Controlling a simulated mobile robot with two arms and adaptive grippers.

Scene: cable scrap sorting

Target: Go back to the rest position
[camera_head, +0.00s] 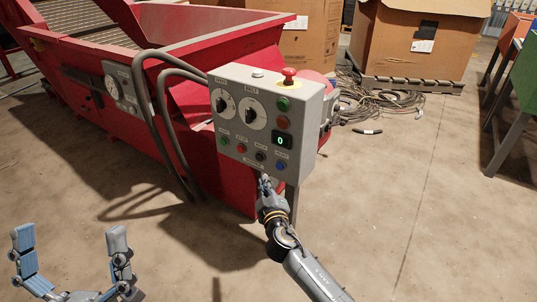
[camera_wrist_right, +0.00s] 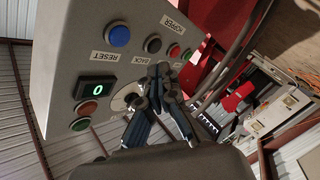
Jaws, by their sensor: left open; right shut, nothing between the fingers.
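My left gripper (camera_head: 70,243) is at the bottom left of the head view, with its two fingers wide apart and nothing between them. My right gripper (camera_head: 264,184) is just under the lower edge of the grey control box (camera_head: 305,140) in the head view. In the right wrist view, the right gripper (camera_wrist_right: 160,76) has its fingertips together and empty, in front of the box face near the small buttons. I cannot tell whether the fingertips touch the box. The box display (camera_head: 280,141) reads 0.
A red machine with a hopper (camera_head: 190,160) stands behind the box, with grey hoses (camera_head: 160,110) looping beside it. Cables (camera_head: 385,105) lie on the floor near a cardboard box (camera_head: 415,45) on a pallet. A table (camera_head: 515,85) stands at the right. The floor at front right is clear.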

